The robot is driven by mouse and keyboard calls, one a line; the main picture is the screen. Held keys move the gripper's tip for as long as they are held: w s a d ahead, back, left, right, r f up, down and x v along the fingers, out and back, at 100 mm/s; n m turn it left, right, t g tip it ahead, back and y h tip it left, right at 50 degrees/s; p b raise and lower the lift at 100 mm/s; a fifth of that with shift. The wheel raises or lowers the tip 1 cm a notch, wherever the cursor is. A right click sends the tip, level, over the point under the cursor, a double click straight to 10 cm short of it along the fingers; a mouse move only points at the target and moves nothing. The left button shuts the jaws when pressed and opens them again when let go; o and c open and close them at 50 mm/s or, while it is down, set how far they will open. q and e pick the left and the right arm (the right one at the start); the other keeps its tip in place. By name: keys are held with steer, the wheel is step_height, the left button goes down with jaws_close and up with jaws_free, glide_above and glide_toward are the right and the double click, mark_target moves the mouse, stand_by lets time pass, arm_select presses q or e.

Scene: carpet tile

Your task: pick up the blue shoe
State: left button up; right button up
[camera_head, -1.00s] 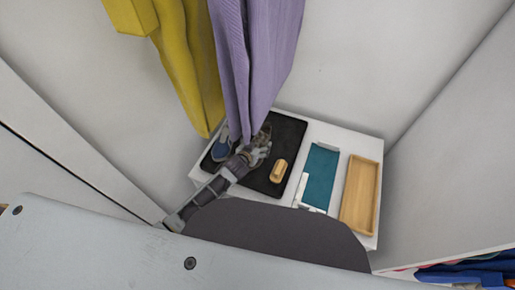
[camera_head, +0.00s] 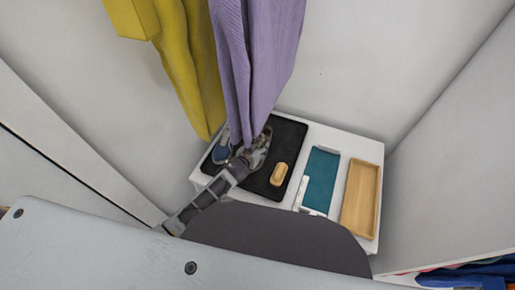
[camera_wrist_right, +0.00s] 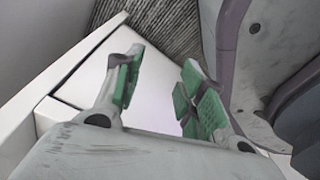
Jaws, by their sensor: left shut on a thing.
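The blue shoe (camera_head: 221,154) is on the left part of a black mat (camera_head: 291,134), partly hidden by my left gripper and the hanging purple cloth. My left gripper (camera_head: 236,159) is low over the mat at the shoe's right side, shut on the shoe; its fingertips are hard to make out. A grey-brown shoe-like thing (camera_head: 263,141) lies close on its right. My right gripper (camera_wrist_right: 163,66) shows in the right wrist view, open with green pads apart and nothing between them.
A tan brush-like block (camera_head: 279,174) lies on the mat. A teal tray (camera_head: 320,178) and a wooden tray (camera_head: 361,197) stand to the right on the white surface (camera_head: 339,137). Purple (camera_head: 262,50) and yellow (camera_head: 187,65) clothes hang close above the left side.

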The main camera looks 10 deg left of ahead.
arm_select(q)
step_height(320, 180, up, 10)
steer(key=p, duration=0.1)
steer(key=shift+f+p, duration=0.15)
steer(key=shift+p, duration=0.25)
arm_select(e)
steer(key=s, duration=0.1)
steer(key=s+d, duration=0.1)
steer(key=s+d+f, duration=0.1)
steer(key=s, duration=0.1)
steer(key=shift+d, duration=0.1)
